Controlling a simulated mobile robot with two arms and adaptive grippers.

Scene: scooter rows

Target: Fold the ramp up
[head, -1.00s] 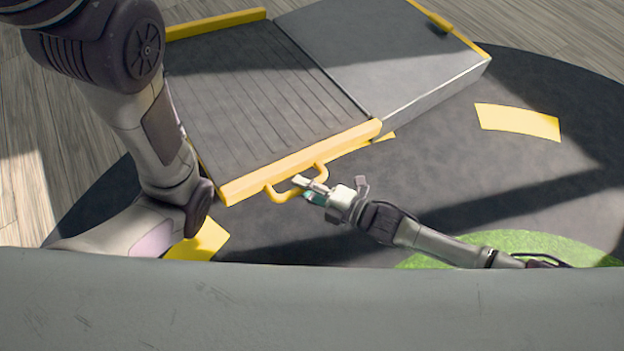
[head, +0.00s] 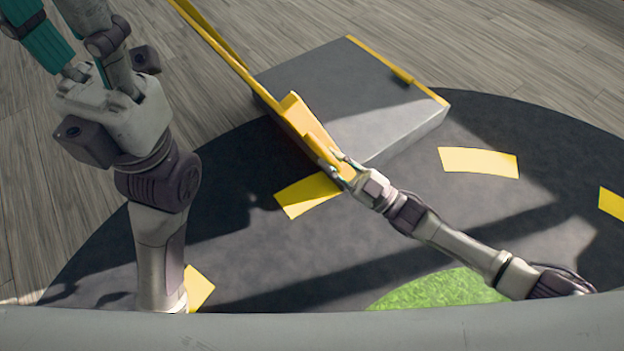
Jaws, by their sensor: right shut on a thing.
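The ramp (head: 307,124) stands steeply raised at the near left side of the grey platform (head: 390,125). I see it nearly edge-on, so its yellow edges show and its dark ribbed face is hidden. My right gripper (head: 343,172) is shut on the ramp's yellow handle at the lower end of the yellow edge in the picture; its fingers mostly cover the handle. My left gripper (head: 65,28) is at the upper left, apart from the ramp. Its fingers point up and are spread, with teal pads, and their tips are cut off by the picture's top edge.
The platform has a yellow strip (head: 398,68) along its far edge. A dark round mat (head: 480,215) lies under it, with yellow marks (head: 478,162) and a green patch (head: 440,290). Wooden floor (head: 480,45) surrounds it. A grey surface (head: 400,335) crosses the bottom.

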